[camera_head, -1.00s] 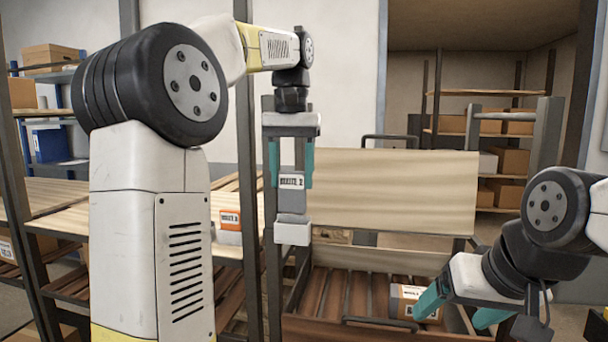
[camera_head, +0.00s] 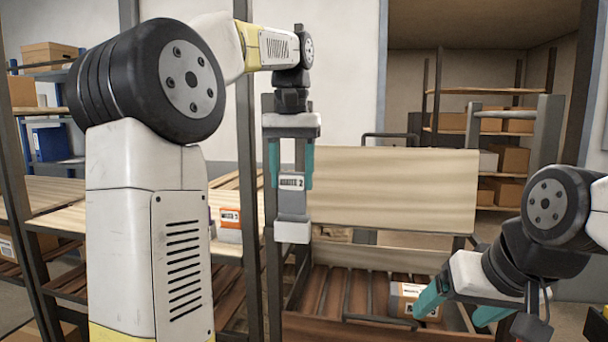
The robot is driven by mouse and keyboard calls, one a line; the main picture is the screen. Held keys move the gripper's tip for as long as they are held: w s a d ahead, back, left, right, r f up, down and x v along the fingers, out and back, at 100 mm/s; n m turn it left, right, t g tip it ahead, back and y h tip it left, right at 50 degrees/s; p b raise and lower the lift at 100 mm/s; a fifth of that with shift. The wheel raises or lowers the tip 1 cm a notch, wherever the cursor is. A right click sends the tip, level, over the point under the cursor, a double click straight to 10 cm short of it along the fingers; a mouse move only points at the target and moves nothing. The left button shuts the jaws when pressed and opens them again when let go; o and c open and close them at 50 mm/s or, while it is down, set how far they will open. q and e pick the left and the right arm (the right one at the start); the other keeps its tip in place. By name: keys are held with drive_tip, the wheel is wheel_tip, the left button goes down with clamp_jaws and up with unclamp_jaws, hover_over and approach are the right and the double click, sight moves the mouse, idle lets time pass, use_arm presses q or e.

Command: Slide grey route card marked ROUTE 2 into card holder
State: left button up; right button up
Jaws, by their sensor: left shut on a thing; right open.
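The grey route card (camera_head: 292,204) hangs upright between the teal fingers of my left gripper (camera_head: 291,180), which is shut on it. Its white label (camera_head: 291,182) reads ROUTE 2, partly blurred. A white block (camera_head: 292,232) is at the card's lower end; I cannot tell whether it is the card holder or how far the card is in it. My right gripper (camera_head: 460,309) is open at the lower right, its teal fingers apart.
A pale wooden panel (camera_head: 395,190) stands behind the card to the right. An orange-labelled white box (camera_head: 229,226) is on the left shelf. A dark post (camera_head: 273,280) stands just below left of the card.

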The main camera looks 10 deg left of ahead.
sight(292, 213)
use_arm(q)
drive_tip(key=shift+f, duration=2.2)
idle(0.6)
drive_tip(key=o, duration=1.4)
